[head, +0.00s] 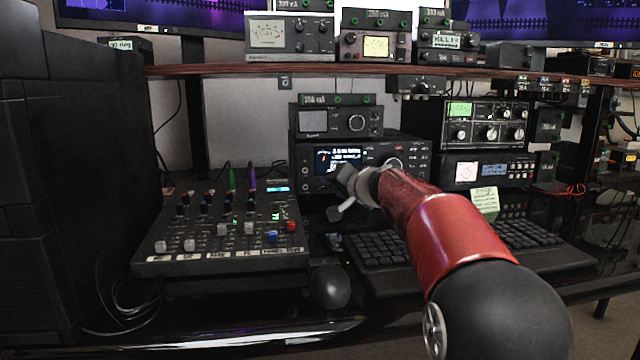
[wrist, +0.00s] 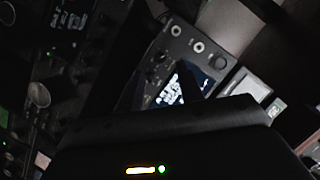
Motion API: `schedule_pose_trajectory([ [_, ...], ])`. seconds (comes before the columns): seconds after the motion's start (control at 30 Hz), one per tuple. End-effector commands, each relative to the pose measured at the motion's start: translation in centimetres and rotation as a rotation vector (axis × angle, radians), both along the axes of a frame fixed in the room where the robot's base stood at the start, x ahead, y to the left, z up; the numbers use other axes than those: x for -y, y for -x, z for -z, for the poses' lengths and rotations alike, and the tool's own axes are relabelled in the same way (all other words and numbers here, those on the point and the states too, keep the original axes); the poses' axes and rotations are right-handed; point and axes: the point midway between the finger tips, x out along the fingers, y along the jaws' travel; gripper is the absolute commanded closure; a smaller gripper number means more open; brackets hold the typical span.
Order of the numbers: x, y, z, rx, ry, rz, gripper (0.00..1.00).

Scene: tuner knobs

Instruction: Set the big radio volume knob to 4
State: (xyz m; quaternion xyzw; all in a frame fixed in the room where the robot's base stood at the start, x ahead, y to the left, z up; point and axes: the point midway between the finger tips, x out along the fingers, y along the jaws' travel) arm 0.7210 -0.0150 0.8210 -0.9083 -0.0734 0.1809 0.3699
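The big radio (head: 408,152) is a wide black unit with a lit screen (head: 324,160), at the centre of the head view. A large round dial (head: 393,164) shows on its right half, just above my arm. Its knob labels and settings are too small to read. In the wrist view the radio panel appears tilted, with its lit screen (wrist: 183,84) and several small round controls (wrist: 198,47). My gripper (head: 338,197) is in front of the radio's lower left part, fingers apart and empty. Its dark fingers (wrist: 160,85) overlap the screen and hide part of the panel.
A mixer (head: 215,232) with sliders stands at the left. A smaller radio (head: 340,122) sits on top of the big one. A shelf (head: 220,69) with meters runs above. More equipment (head: 487,131) stands right.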

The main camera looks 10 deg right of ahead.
Motion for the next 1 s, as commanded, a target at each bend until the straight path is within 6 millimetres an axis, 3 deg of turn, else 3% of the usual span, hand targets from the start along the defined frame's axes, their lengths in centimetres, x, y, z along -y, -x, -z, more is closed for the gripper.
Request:
schedule_pose_trajectory([
  [0.1,-0.6,-1.9,0.5,-0.002,-0.001,-0.001,0.63],
  [0.3,-1.1,-3.8,1.0,-0.001,0.000,-0.001,0.63],
  [0.63,-1.2,-4.2,1.2,0.000,-0.001,0.000,0.63],
  [0.9,-1.3,-4.2,1.2,0.000,-0.001,0.000,0.98],
  [1.0,-1.2,-4.2,1.2,0.000,-0.001,0.000,1.00],
])
